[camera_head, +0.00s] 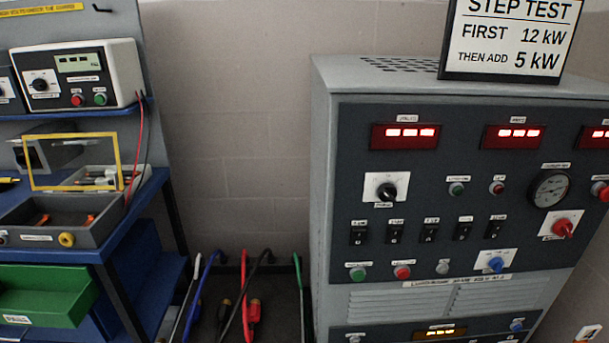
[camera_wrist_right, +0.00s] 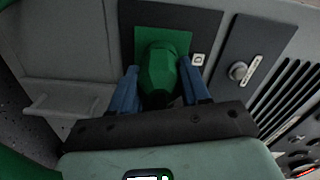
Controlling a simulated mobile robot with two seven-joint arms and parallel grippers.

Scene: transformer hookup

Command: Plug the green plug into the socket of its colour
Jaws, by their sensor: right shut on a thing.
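The green plug (camera_wrist_right: 158,75) shows in the right wrist view, pointing away from the camera. My right gripper (camera_wrist_right: 159,68) is shut on it, with one blue finger on each side. Straight ahead of the plug is a green square plate (camera_wrist_right: 181,40) on a dark panel. The plug covers the middle of this plate, so I cannot tell whether its tip is inside the socket or just in front. In the head view a green cable (camera_head: 299,272) hangs beside the cabinet's left side. My grippers do not show in the head view.
The grey control cabinet (camera_head: 322,150) fills the right of the head view. Black, red and blue cables (camera_head: 204,285) hang in the gap left of it. A blue shelf rack (camera_head: 175,212) stands at the left. In the wrist view a knob (camera_wrist_right: 238,71) sits right of the plate.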

